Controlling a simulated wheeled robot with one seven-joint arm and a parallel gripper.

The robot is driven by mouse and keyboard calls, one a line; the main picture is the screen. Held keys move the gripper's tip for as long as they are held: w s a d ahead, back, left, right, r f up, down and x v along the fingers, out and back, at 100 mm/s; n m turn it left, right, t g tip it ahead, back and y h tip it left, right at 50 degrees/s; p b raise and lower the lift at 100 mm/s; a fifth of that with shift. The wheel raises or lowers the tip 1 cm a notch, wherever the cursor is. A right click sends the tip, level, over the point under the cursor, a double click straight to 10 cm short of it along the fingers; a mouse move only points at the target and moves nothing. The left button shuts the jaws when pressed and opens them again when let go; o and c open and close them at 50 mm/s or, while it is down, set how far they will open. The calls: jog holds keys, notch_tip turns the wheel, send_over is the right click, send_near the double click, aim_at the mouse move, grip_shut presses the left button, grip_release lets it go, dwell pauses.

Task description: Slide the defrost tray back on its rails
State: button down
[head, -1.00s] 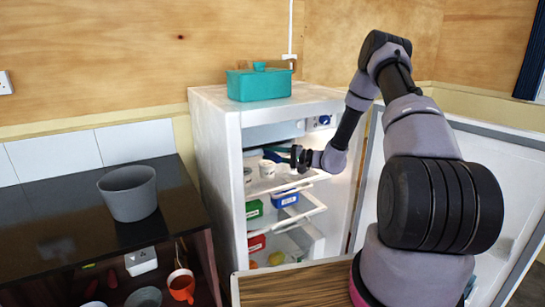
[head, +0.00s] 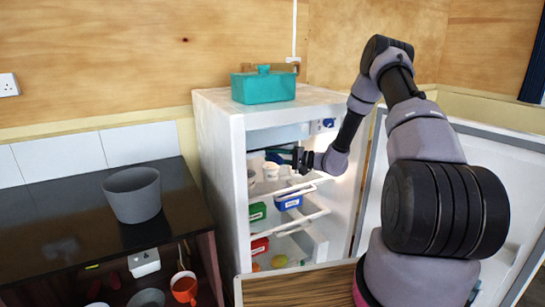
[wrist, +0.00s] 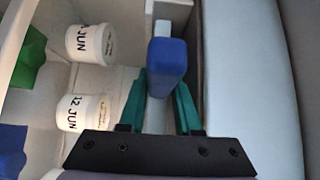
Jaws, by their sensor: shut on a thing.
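My gripper (head: 292,157) reaches into the upper part of the open fridge (head: 222,170). In the wrist view its two teal fingers (wrist: 163,95) are close on either side of a blue block-like grip (wrist: 167,58). A narrow white part runs on beyond the blue grip. I take this to be the front of the defrost tray; most of the tray is hidden. It lies beside a pale panel (wrist: 245,80), which seems to be the underside of the ice compartment.
White dated tubs (wrist: 90,43) stand on the shelf close by. Green (head: 257,211) and blue (head: 289,202) boxes sit lower, with a red box (head: 260,246) below. A teal container (head: 264,86) stands on top. The open door (head: 465,180) is at the right.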

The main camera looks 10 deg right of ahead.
jog(key=shift+w, duration=0.25)
jog(key=c, duration=0.5)
grip_release()
